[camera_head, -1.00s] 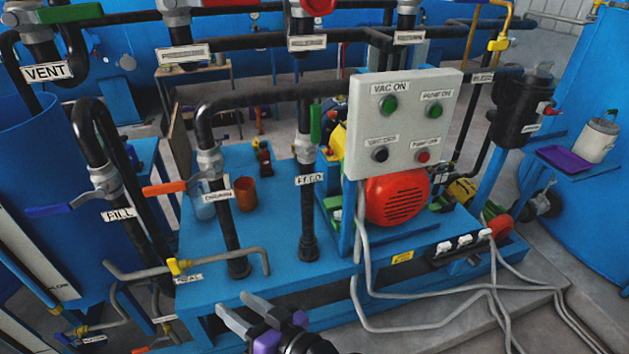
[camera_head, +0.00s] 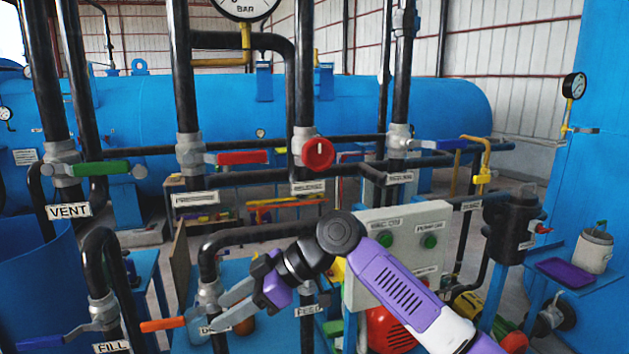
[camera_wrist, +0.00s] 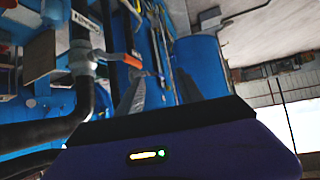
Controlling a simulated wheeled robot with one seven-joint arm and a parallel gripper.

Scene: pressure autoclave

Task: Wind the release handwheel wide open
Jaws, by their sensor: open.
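The release handwheel is a red round wheel (camera_head: 318,154) on a black vertical pipe, right of centre in the head view. I cannot make out the handwheel in the wrist view.
A red lever (camera_head: 242,157) is left of the handwheel and a blue lever (camera_head: 437,144) right of it. A green vent lever (camera_head: 101,168) is far left. The grey button panel (camera_head: 368,285) stands partly behind my arm. A black pipe arches below the handwheel.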

